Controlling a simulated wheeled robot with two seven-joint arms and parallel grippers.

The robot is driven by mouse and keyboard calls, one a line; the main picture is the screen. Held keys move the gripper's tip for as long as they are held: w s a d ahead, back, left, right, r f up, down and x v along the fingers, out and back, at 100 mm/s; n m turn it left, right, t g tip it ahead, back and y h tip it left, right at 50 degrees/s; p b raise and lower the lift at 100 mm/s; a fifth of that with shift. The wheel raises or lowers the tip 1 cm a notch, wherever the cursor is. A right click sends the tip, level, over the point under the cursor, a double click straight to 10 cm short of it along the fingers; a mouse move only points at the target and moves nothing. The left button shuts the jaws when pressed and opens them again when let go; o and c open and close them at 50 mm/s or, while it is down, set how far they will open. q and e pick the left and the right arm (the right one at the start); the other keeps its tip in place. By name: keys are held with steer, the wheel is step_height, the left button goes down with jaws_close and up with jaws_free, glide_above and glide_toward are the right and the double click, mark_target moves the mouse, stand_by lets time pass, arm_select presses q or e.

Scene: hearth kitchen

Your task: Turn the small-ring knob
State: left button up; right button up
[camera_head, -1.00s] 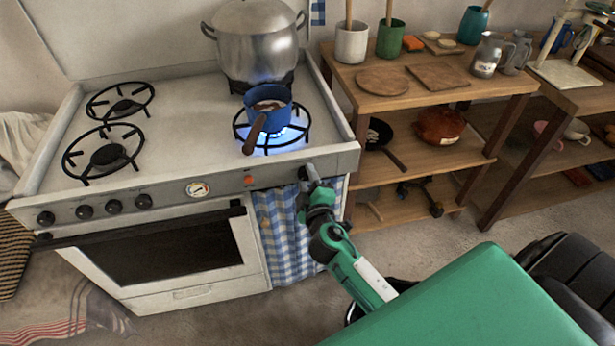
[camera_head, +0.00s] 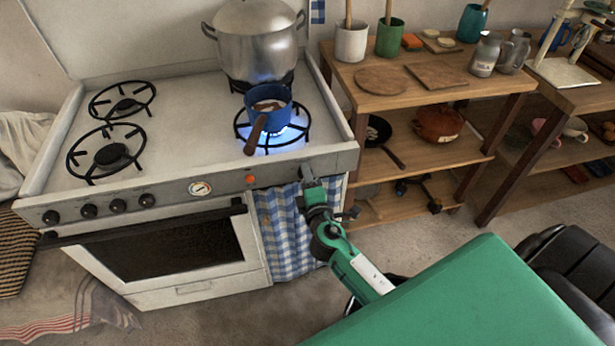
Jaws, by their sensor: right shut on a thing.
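The white stove (camera_head: 200,115) stands at left with a grey front panel (camera_head: 225,186). My right gripper (camera_head: 306,174) is at the right end of this panel, shut on a knob there. The gripper hides that knob, so its angle cannot be seen. Blue flames burn at the front right ring (camera_head: 286,138), under a small blue pot (camera_head: 268,106) with a brown handle. My left gripper is out of view.
Several black knobs (camera_head: 118,206) sit at the panel's left. A checked curtain (camera_head: 283,232) hangs below my gripper. A wooden shelf (camera_head: 430,95) stands close on the right.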

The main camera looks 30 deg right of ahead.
stand_by(0.3)
steer(key=o, duration=1)
steer(key=shift+a, duration=0.1)
steer(key=shift+s, duration=0.15)
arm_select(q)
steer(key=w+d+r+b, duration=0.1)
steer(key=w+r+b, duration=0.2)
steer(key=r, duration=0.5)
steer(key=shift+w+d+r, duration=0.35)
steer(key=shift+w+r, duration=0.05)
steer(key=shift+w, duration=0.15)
arm_select(e)
steer(key=v, duration=1.3)
steer(key=shift+s, duration=0.25)
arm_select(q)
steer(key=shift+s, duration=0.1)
